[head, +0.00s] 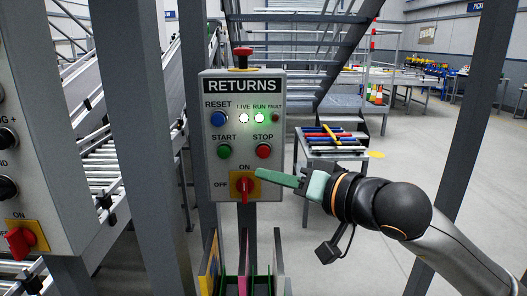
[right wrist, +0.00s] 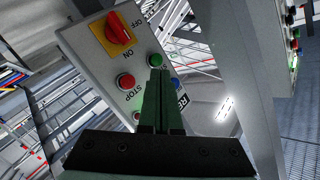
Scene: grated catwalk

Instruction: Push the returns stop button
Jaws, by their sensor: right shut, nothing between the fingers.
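The returns panel (head: 243,183) is a grey box with a black RETURNS label on a post in the middle of the head view. Its red STOP button (head: 263,151) sits at the right of the green START button (head: 224,151). The STOP button (right wrist: 125,81) also shows in the right wrist view, left of the fingers. My right gripper (head: 259,173) is shut and empty, with green fingers pointing left. In the head view its tips are just below the STOP button, near the red rotary switch (head: 244,186). I see no contact with the button. My left gripper is out of view.
A red mushroom button (head: 243,55) tops the panel. A blue RESET button (head: 219,119) is at its upper left. Another control box (head: 35,130) stands at the left edge. Grey posts flank the panel. A table (head: 335,147) with coloured bars is behind, and a divided bin (head: 278,262) is below.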

